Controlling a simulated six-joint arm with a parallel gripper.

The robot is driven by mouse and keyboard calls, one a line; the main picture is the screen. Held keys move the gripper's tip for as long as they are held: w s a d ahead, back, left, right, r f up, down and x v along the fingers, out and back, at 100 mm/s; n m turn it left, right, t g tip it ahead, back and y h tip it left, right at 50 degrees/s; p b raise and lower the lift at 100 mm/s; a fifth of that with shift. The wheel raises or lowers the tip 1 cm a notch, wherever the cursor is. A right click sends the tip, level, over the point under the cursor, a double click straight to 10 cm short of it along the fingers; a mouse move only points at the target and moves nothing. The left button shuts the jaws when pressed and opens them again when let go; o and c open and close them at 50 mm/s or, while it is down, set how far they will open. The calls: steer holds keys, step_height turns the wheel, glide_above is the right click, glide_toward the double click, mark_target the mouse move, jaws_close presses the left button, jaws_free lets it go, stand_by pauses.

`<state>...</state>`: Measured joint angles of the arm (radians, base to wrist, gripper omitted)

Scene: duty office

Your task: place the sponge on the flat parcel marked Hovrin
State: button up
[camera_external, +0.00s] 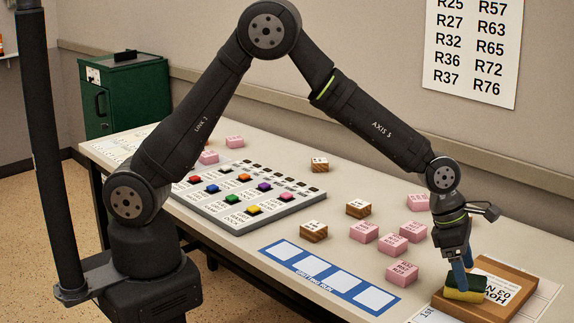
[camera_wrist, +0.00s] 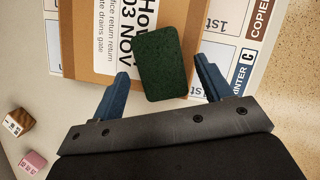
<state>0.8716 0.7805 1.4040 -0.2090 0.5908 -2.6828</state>
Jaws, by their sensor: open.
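The sponge (camera_external: 464,290), with a dark green top and a yellow lower layer, appears to lie flat on the left end of the brown flat parcel (camera_external: 508,307). In the wrist view the green face of the sponge (camera_wrist: 165,62) covers part of the parcel's white label, where "Hov" and "03 NOV" can be read. My gripper (camera_external: 463,270) is at the sponge in the external view. In the wrist view its blue fingers (camera_wrist: 163,72) are open, one on each side of the sponge, with gaps. The sponge's underside is hidden.
The parcel lies on a printed sheet (camera_wrist: 232,57) with labelled areas. Several pink blocks (camera_external: 402,273) and wooden blocks (camera_external: 313,231) stand to the left. A blue strip with white squares (camera_external: 330,278) and a board with coloured buttons (camera_external: 240,217) lie further left.

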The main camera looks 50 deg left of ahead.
steer(key=v, duration=0.9)
steer(key=shift+f, duration=0.1)
steer(key=x, duration=1.2)
steer(key=shift+f, duration=0.1)
steer(key=shift+r, duration=1.3)
